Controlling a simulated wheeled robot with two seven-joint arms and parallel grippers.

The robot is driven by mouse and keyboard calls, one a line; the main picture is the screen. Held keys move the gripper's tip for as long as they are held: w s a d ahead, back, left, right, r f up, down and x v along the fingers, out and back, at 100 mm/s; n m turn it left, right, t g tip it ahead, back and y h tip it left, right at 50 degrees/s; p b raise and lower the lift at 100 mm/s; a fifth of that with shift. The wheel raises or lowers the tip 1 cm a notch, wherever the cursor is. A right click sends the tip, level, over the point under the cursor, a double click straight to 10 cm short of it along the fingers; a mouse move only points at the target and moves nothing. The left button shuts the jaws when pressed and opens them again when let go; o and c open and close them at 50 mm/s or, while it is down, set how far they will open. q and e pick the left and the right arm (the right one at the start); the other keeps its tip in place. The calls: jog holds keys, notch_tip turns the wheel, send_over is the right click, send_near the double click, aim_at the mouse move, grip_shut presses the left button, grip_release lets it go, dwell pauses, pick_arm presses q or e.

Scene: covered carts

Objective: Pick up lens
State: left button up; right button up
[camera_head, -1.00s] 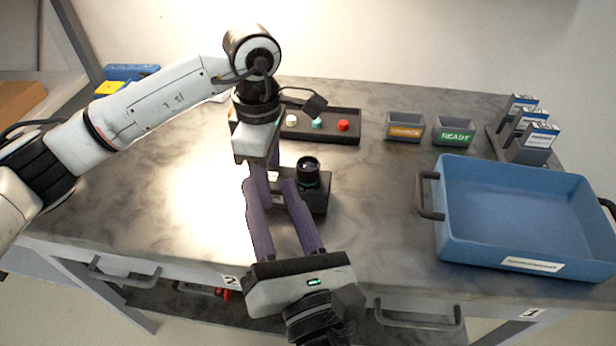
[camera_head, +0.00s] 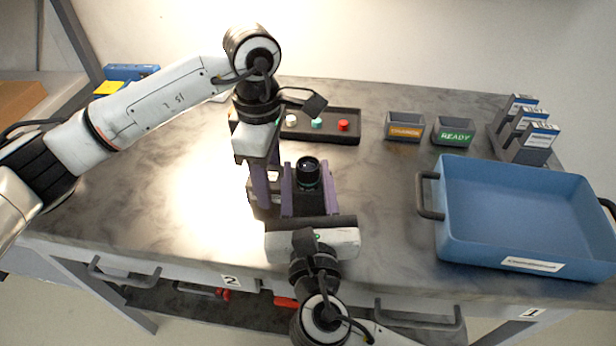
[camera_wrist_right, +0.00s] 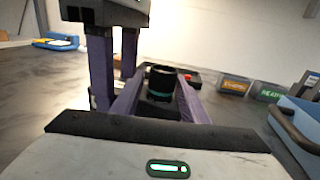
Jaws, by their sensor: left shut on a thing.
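The lens (camera_head: 308,172) is a short black cylinder with a green ring, standing upright on a dark camera body (camera_head: 310,204) on the table. In the right wrist view the lens (camera_wrist_right: 160,82) shows ahead, between my right fingers. My left gripper (camera_head: 263,197) points down at the left end of the camera body and is shut on it. My right gripper (camera_head: 306,170) comes from the front, with one purple finger on each side of the lens. Its fingers are open; I cannot tell whether they touch the lens. Part of the camera body is hidden by the grippers.
Behind lies a dark tray (camera_head: 360,126) with coloured buttons. Two small grey bins (camera_head: 405,126) (camera_head: 453,131) and a rack of boxes (camera_head: 524,130) stand at the back right. A blue tote (camera_head: 520,210) fills the right side. The table left of the camera is clear.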

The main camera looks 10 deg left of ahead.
jog(key=x, duration=0.4)
jog(key=shift+w, duration=0.3)
jog(key=shift+c, duration=0.2)
